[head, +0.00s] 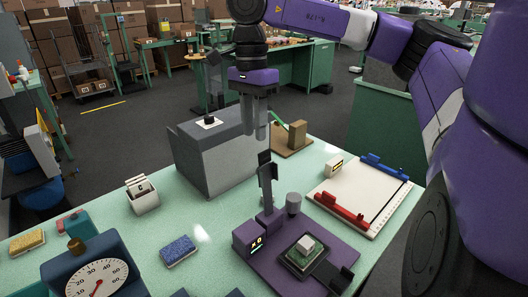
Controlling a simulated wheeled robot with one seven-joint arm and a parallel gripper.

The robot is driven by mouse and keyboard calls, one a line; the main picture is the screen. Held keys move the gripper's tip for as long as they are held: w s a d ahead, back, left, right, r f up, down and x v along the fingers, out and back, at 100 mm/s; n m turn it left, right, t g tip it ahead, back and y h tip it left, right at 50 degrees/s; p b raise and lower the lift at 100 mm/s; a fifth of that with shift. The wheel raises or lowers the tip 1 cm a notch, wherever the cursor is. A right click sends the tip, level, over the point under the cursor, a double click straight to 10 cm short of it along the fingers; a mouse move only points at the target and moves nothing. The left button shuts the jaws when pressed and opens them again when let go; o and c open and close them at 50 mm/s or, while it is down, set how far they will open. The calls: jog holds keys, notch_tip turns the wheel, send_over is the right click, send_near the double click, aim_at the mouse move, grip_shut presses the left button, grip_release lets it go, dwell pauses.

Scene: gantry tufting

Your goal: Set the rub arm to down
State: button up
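The purple rub tester (285,262) stands on the pale green table at front centre, with a small lit display on its left block. Its dark rub arm (266,185) stands upright, raised, with a dark block at its top end. A white block on a dark green pad (304,246) lies on the tester's bed to the right of the arm's foot. My gripper (255,132) points down behind and above the raised arm, apart from it. Its two grey fingers look parted, with nothing seen between them.
A large grey box (212,160) stands behind the tester, close to my gripper. A white board with red and blue clamps (360,195) lies at right. A dial gauge (95,275), blue sponge (178,251) and card holder (142,195) are at left. A wooden block (297,135) stands behind.

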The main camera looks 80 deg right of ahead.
aim_at(264, 152)
jog(key=f, duration=0.2)
jog(key=s+f+p, duration=0.1)
jog(key=f, duration=0.2)
jog(key=s+d+f, duration=0.1)
jog(key=f, duration=0.1)
jog(key=shift+f, duration=0.15)
grip_shut()
dwell(1.4)
